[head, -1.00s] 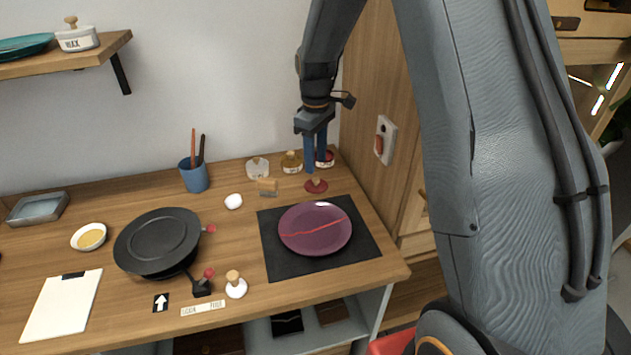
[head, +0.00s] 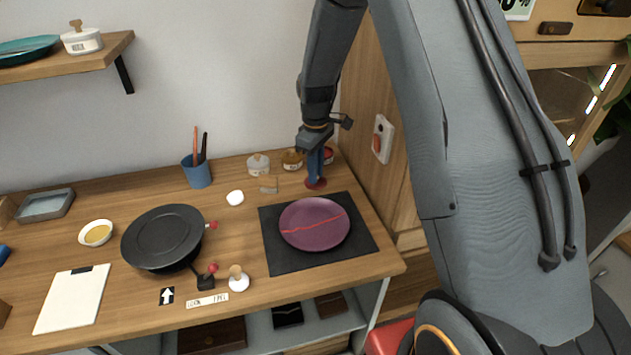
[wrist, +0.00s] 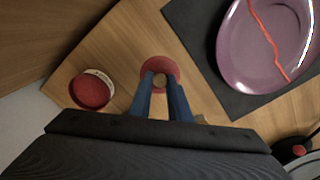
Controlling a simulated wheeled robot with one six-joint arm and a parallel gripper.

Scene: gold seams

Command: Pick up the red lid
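My gripper (head: 316,178) points down at the lid. Its two blue fingers (wrist: 160,80) stand on either side of the knob, close against it, with only the knob's width between them. The lid still appears to rest on the counter. The fingers hide part of the lid in the head view.
A white jar with red contents (wrist: 91,90) stands close to the lid, near the wooden side wall (head: 370,110). A purple plate (head: 314,224) with a red seam lies on the black mat (head: 285,262). Several other jars and a blue cup (head: 197,172) stand along the back.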

